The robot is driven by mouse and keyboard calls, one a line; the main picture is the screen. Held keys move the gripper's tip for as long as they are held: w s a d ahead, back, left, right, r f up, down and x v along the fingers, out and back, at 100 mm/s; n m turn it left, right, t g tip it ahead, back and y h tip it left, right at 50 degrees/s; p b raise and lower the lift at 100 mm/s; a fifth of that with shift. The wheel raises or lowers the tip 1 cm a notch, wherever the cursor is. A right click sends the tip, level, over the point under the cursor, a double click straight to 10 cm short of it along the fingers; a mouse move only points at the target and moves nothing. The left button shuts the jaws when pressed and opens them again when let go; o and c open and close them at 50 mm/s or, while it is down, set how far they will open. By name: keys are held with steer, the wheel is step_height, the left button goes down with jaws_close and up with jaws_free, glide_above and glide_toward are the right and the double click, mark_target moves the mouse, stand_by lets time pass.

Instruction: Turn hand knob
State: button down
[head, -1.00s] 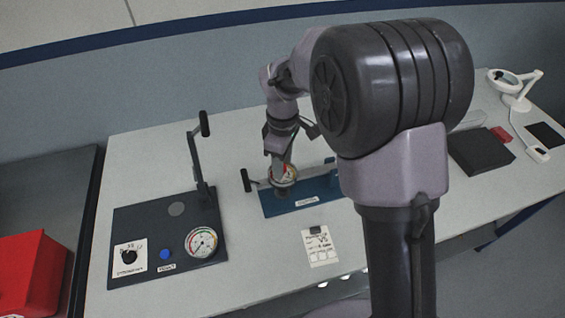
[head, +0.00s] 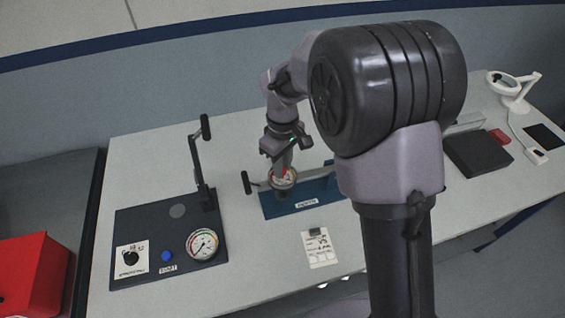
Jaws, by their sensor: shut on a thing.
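A blue fixture (head: 322,190) with a white label lies at the middle of the bench. A black-ended lever (head: 247,182) sticks out at its left. My gripper (head: 284,172) points down at the left part of this fixture. It is shut at a round, pale-faced thing with red on it, which I take to be the hand knob (head: 285,182). My fingers cover much of it, so its shape and exact angle are hard to see.
Left of it, a dark panel (head: 147,222) carries an upright lever (head: 198,160), a dial gauge (head: 202,244), a blue button (head: 166,256) and a black rotary switch (head: 130,258). A small white labelled box (head: 319,247) lies in front. A dark box (head: 477,153) and a lamp (head: 515,88) stand right.

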steer(key=m, duration=0.4)
steer(key=shift+m+p, duration=0.3)
steer(key=m, duration=1)
steer(key=shift+m+b, duration=0.4)
steer(key=m+b, duration=0.1)
steer(key=m, duration=0.3)
steer(key=shift+m, duration=0.4)
steer(key=c, duration=1.3)
jaws_free()
